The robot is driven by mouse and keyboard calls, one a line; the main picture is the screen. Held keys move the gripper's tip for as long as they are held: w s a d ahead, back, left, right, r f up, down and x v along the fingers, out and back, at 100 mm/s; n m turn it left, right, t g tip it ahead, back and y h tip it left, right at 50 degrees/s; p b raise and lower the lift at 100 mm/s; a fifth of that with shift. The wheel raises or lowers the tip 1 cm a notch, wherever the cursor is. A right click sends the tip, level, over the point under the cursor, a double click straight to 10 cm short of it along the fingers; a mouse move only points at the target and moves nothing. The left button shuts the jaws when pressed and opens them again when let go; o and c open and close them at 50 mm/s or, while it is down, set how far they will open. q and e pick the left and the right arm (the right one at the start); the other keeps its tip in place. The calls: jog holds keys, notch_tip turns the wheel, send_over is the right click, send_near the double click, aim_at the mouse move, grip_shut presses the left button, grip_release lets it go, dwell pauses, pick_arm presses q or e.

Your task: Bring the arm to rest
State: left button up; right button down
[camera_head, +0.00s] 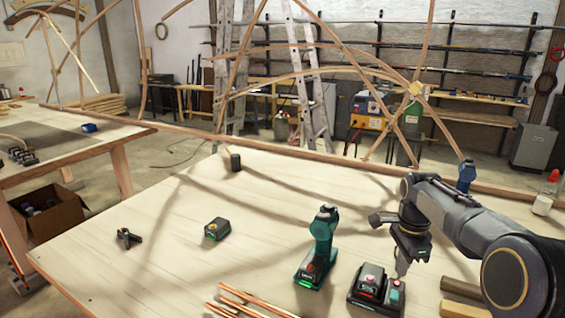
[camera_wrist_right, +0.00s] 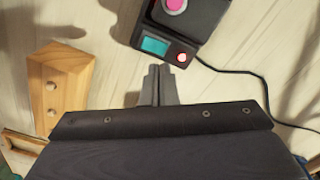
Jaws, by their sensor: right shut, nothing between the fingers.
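My right gripper (camera_head: 402,268) hangs over the right part of the pale wooden table (camera_head: 150,240), fingers pointing down. In the right wrist view its fingers (camera_wrist_right: 159,85) are together with nothing between them. In the head view it is just behind and above a black charger (camera_head: 375,291) with a red button. The charger also shows in the right wrist view (camera_wrist_right: 180,25), beyond the fingertips and apart from them. My right arm (camera_head: 460,215) comes in from the right edge. My left gripper is not in view.
A green cordless drill (camera_head: 320,245) stands left of the charger. A battery (camera_head: 217,229), a black clamp (camera_head: 128,238) and copper rods (camera_head: 250,302) lie farther left. A wooden block (camera_wrist_right: 60,90) is beside the gripper. Bent laths (camera_head: 330,75) rise behind the table. The table's middle left is mostly clear.

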notch_tip(320, 180, down, 2)
jog(key=shift+f+b, duration=0.15)
jog(key=shift+b, duration=0.6)
jog(key=s+a+r+n+t+y, duration=0.1)
jog(key=s+a+n, duration=0.1)
jog(key=s+n, duration=0.35)
jog(key=s+a+r+n+t+y, duration=0.2)
jog(key=s+a, duration=0.1)
jog(key=s, duration=0.6)
jog(key=s+a+r+n+t+y, duration=0.1)
jog(key=s+a+n, duration=0.1)
jog(key=s+n, duration=0.35)
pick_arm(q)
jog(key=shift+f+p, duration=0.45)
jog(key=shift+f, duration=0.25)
pick_arm(e)
jog(key=s+a+f+n+t, duration=0.1)
jog(key=s+a+f+n, duration=0.2)
jog(key=s, duration=0.6)
jog(key=shift+a+f+t, duration=0.3)
jog(key=shift+a+f, duration=0.3)
jog(key=shift+a, duration=0.2)
